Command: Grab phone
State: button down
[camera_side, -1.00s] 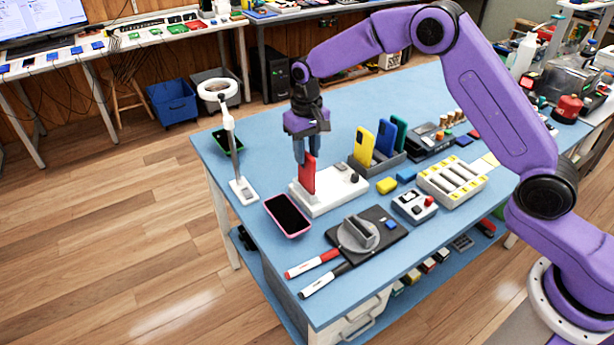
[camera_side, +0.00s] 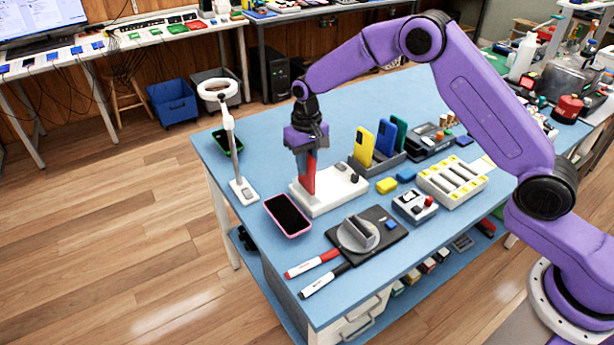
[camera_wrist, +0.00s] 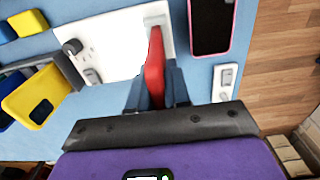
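A red phone (camera_side: 308,182) stands upright in a white dock (camera_side: 345,190) on the blue table. In the wrist view the red phone (camera_wrist: 154,66) is seen nearly edge-on, rising from the white dock (camera_wrist: 110,45). My gripper (camera_side: 307,170) points down over the phone, with its fingers beside the phone's upper part. In the wrist view my gripper (camera_wrist: 157,84) has one blue-grey finger on each side of the phone, very close to it. I cannot tell whether the fingers press on it. The fingers hide part of the phone.
A pink-edged phone (camera_side: 288,215) lies flat in front of the dock. A ring-light stand (camera_side: 236,160) is left of it. A rack (camera_side: 378,163) with yellow, blue and green phones stands to the right. A black rotary fixture (camera_side: 375,240) and two markers (camera_side: 315,265) lie nearer.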

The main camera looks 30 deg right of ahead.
jog(key=shift+r, duration=0.1)
jog(key=shift+r, duration=2.2)
